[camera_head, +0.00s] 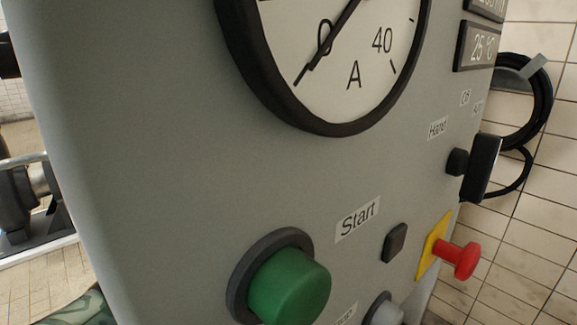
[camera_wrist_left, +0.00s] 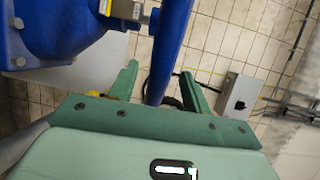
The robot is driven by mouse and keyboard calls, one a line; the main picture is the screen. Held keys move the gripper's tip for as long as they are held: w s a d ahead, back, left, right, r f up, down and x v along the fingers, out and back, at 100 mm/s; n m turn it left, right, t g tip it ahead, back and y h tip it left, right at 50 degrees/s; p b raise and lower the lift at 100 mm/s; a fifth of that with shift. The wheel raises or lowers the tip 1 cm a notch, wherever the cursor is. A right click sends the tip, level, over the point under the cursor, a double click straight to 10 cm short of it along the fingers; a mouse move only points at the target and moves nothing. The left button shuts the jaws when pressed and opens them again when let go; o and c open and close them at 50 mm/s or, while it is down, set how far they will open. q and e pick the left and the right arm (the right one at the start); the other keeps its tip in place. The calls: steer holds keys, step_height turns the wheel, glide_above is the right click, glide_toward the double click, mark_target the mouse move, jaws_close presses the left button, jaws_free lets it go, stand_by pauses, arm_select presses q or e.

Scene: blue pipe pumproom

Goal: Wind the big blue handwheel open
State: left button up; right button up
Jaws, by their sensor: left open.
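In the left wrist view a curved blue bar (camera_wrist_left: 172,40), which looks like part of the big blue handwheel's rim, comes down from the top edge. Its lower end lies between the two green fingers of my left gripper (camera_wrist_left: 159,69). The fingers are apart, with a gap on both sides of the bar; I cannot tell whether either touches it. The rest of the wheel is out of view. A blue pipe or valve body (camera_wrist_left: 60,25) fills the upper left. The head view shows no handwheel and neither gripper.
In the head view a grey control cabinet (camera_head: 150,130) stands very close, with a round gauge (camera_head: 345,60), a green Start button (camera_head: 290,285) and a red knob (camera_head: 462,260) sticking out. A grey wall box (camera_wrist_left: 238,95) shows in the wrist view.

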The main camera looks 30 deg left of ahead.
arm_select(q)
steer(key=w, duration=0.1)
steer(key=w+b, duration=0.1)
steer(key=shift+w+f, duration=0.3)
steer(key=shift+f, duration=0.05)
steer(key=shift+w+a+r, duration=0.1)
steer(key=shift+w+r, duration=0.15)
steer(key=shift+w, duration=0.15)
arm_select(e)
steer(key=shift+s+a+f, duration=0.6)
steer(key=shift+f, duration=0.2)
arm_select(q)
steer(key=shift+c, duration=0.2)
